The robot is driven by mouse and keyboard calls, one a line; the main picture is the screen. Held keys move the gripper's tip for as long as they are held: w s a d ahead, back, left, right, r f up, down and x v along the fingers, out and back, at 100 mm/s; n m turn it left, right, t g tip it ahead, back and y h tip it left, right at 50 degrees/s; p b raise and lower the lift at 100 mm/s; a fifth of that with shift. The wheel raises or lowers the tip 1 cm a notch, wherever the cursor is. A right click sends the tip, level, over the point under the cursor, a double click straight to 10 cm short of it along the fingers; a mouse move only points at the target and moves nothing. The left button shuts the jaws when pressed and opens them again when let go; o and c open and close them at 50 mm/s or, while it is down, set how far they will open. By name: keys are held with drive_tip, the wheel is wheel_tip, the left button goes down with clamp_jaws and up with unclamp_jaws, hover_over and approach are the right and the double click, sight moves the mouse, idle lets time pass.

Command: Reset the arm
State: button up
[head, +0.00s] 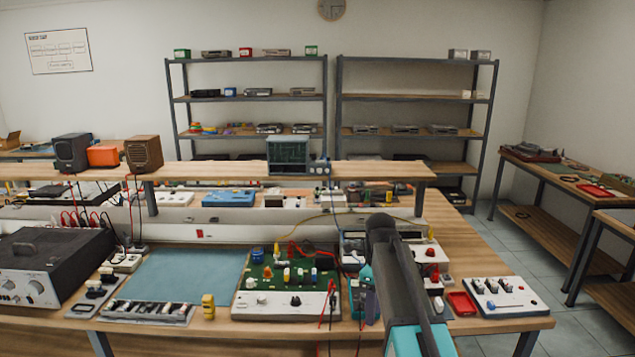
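My arm rises from the bottom of the head view, right of centre, as a dark link with teal parts. It reaches up and forward over the right part of the workbench (480,250). My gripper is not clearly visible; the dark upper end of the arm hides whatever lies beyond it. I cannot see any fingers or anything held. The arm covers part of the bench devices behind it.
A raised shelf (380,171) crosses behind. Floor (535,258) shows at right.

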drive_tip(key=s+f+n+g, duration=0.1)
drive_tip(key=s+f+g, duration=0.1)
drive_tip(key=s+f, duration=1)
drive_tip(key=s+f+n+g, duration=0.2)
drive_tip(key=s+f, duration=0.4)
drive_tip(key=f, duration=1.1)
drive_tip(key=s+f+n, duration=0.8)
drive_tip(key=s+n, duration=0.3)
drive_tip(key=s, duration=0.1)
drive_tip(key=s+d+f+n, duration=0.1)
drive_tip(key=s+f+n, duration=0.8)
drive_tip(key=s+n, duration=0.2)
drive_tip(key=shift+s+g, duration=0.3)
drive_tip(key=shift+s, duration=0.15)
